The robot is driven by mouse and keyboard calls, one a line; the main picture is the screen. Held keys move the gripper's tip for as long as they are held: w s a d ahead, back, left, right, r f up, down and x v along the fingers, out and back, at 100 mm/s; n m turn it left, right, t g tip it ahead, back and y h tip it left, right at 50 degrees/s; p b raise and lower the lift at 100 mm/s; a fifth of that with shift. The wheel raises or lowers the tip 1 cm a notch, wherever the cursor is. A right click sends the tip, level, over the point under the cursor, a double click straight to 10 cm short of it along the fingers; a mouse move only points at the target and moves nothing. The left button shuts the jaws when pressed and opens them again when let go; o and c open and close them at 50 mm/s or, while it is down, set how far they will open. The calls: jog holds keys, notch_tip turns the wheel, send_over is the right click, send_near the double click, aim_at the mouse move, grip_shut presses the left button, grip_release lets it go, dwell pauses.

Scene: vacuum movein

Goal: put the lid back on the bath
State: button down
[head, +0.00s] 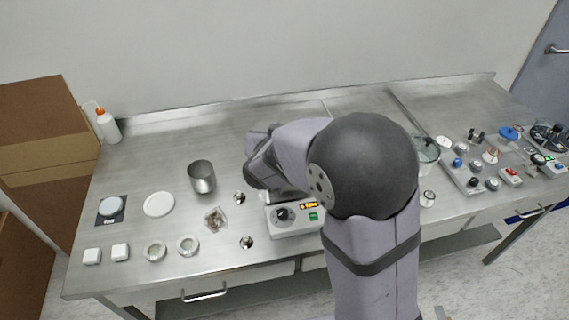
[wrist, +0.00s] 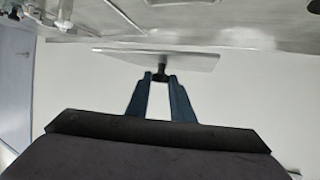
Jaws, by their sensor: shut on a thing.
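In the wrist view, my gripper (wrist: 161,80) is shut on the dark knob of a flat, pale metal lid (wrist: 190,60). The lid shows nearly edge-on, slightly tilted in the picture, beyond the fingertips. In the head view, the bath (head: 292,221) stands at the middle of the bench, its white front carrying a dial, an amber display and a green switch. My arm covers most of the bath's top, the gripper and the lid there. I cannot tell whether the lid touches the bath.
Left of the bath are a steel beaker (head: 202,177), a small tray of bits (head: 215,219), a white disc (head: 159,204) and several small jars. A glass vessel (head: 427,150) stands right of my arm. Knobs and switch boxes crowd the right end.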

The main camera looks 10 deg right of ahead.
notch_tip(320, 180, down, 10)
jog(key=shift+r, duration=0.25)
dwell(0.5)
jog(key=shift+f+b, duration=0.5)
jog(key=shift+f, duration=0.05)
jog(key=shift+f, duration=0.1)
jog(key=c, duration=1.5)
grip_release()
jog(key=shift+c, duration=0.2)
